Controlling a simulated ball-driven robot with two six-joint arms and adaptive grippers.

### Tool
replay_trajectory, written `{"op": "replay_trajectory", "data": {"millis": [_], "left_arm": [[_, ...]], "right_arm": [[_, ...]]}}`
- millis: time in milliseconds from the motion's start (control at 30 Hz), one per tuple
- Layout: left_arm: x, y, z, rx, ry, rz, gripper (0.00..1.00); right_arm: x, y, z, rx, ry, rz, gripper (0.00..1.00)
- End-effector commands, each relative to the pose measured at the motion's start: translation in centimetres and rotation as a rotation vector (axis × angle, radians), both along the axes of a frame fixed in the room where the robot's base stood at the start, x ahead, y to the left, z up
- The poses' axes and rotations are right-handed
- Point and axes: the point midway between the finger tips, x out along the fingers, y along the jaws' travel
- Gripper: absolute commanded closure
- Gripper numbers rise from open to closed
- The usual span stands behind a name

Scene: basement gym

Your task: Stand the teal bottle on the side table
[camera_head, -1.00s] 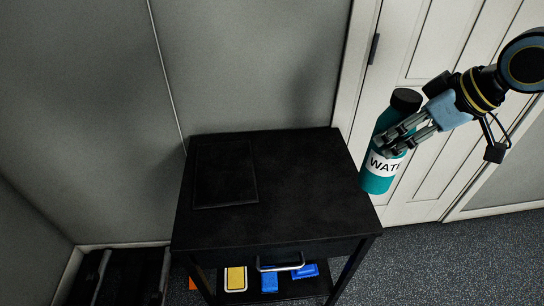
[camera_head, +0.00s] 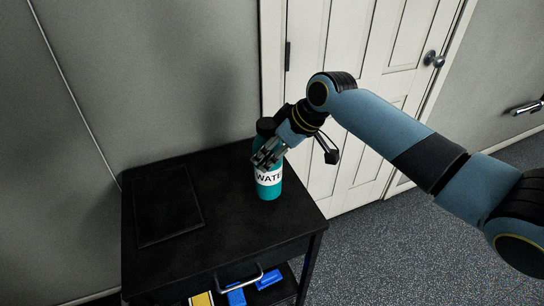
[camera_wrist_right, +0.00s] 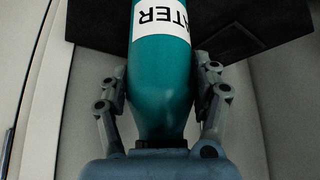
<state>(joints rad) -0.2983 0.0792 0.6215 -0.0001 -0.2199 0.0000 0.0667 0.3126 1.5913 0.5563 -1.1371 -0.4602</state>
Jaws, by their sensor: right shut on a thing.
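The teal bottle (camera_head: 269,189) has a black cap and a white label with dark letters. It is upright over the right part of the black side table (camera_head: 225,235) in the head view. I cannot tell whether its base touches the top. My right gripper (camera_head: 267,160) is shut on the bottle's upper body, coming from the right. In the right wrist view the bottle (camera_wrist_right: 161,75) lies between the two fingers of the gripper (camera_wrist_right: 162,110), with the label beyond them. My left gripper is not in view.
A thin dark rectangular panel (camera_head: 168,205) lies on the table's left part. A drawer handle (camera_head: 241,280) is at the front, with blue and yellow items (camera_head: 236,295) on the shelf below. A white door (camera_head: 350,80) and grey wall stand behind.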

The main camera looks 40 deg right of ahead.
Motion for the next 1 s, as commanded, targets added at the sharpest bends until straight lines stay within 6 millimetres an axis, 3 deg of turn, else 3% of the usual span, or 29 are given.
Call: {"op": "replay_trajectory", "data": {"millis": [167,533,567,733,1000], "left_arm": [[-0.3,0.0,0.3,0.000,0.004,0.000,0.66],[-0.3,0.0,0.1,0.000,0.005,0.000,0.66],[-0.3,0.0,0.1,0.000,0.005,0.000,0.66],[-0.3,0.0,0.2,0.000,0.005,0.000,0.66],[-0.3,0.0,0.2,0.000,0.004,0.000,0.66]], "right_arm": [[-0.1,0.0,-2.2,0.001,0.002,-0.001,0.88],[-0.1,0.0,-2.7,0.000,0.000,0.000,0.88],[-0.1,0.0,-2.7,0.000,0.000,0.000,0.34],[-0.1,0.0,-2.6,0.000,0.000,-0.001,0.12],[-0.1,0.0,-2.5,0.000,0.000,-0.001,0.12]]}}
